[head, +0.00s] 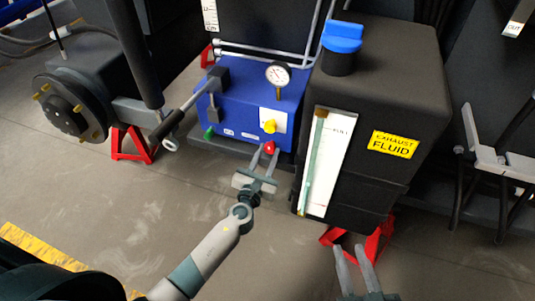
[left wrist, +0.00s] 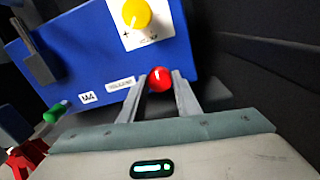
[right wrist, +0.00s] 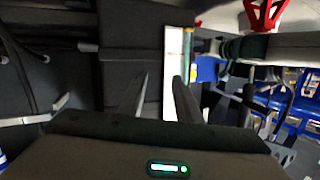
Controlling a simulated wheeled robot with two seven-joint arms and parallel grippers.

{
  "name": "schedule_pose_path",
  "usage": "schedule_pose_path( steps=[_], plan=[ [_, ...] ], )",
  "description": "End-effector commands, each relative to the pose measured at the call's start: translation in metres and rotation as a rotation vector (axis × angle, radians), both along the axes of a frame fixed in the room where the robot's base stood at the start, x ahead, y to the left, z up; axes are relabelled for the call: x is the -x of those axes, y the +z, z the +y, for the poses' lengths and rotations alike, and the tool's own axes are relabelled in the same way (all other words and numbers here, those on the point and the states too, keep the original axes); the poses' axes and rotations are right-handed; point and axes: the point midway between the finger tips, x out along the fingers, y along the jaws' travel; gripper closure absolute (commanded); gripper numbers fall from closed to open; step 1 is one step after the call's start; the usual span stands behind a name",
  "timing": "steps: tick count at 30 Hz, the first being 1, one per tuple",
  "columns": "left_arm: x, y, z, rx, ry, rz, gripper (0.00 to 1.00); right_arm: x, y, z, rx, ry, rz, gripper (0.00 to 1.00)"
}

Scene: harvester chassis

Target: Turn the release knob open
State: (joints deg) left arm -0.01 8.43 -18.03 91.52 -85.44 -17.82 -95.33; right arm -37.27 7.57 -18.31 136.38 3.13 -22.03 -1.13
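A blue pump box (head: 232,112) sits on the floor, with a gauge on top. A red knob (head: 269,147) is low on its front; the left wrist view shows it as a round red ball (left wrist: 160,79). My left gripper (head: 265,153) is at this knob, its open fingertips on either side of it. I cannot tell whether either finger touches the knob. A yellow knob (left wrist: 137,13) on a white plate is above it, and a green knob (left wrist: 56,112) is at the box's left corner. My right gripper (head: 356,252) is open and empty, low in front of the black tank.
The black exhaust fluid tank (head: 385,90) with a blue cap (head: 342,37) and white level strip (head: 325,160) stands right of the box. A black pump handle (head: 170,122) sticks out to the left. Red stands (head: 134,146) are on the floor. Floor is clear front left.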

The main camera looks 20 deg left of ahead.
Motion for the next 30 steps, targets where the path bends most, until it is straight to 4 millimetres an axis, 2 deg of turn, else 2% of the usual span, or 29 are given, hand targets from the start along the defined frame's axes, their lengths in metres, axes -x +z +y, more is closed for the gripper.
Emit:
schedule_pose_path(
  steps=[1, 2, 3, 17, 30],
  plan=[
    [0.0, 0.0, 0.0, 0.0, 0.0, 0.0, 0.83, 0.0, 0.0, 0.0, 0.0, 0.0, 0.0, 0.69],
    [0.0, 0.0, 0.0, 0.0, 0.0, 0.0, 0.9, 0.0, 0.0, 0.0, 0.0, 0.0, 0.001, 0.69],
    [0.0, 0.0, 0.0, 0.0, 0.0, 0.0, 0.93, 0.0, 0.0, 0.0, 0.0, 0.0, 0.001, 0.69],
    [0.0, -0.001, 0.0, 0.065, 0.0, 0.002, 0.93, -0.001, 0.003, 0.001, -0.006, -0.001, -0.021, 0.69],
    [0.001, -0.001, 0.0, 0.376, 0.001, 0.013, 0.93, -0.001, 0.022, 0.007, -0.039, 0.002, -0.13, 0.69]
  ],
)
